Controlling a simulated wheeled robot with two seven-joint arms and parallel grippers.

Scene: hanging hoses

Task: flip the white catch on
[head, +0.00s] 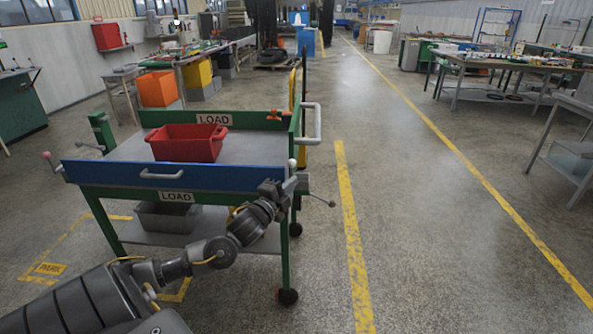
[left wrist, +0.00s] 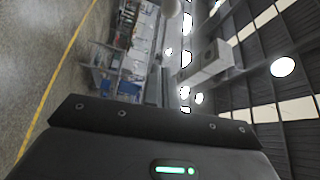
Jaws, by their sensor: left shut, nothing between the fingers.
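A cart with a blue front panel (head: 200,178) stands before me. A small white knob (head: 292,163), which looks like the white catch, sticks up at the panel's right end. My left gripper (head: 299,184) is shut and empty at that right end, just below and beside the knob. I cannot tell whether they touch. The catch's lower part is hidden behind my gripper. My right gripper is not in view.
A pink knob (head: 46,155) sticks out at the panel's left end. A rod with a reddish tip (head: 332,203) juts out right of my gripper. A red bin (head: 187,142) stands on the cart's top, a grey bin (head: 167,216) below. Floor right of the cart is clear.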

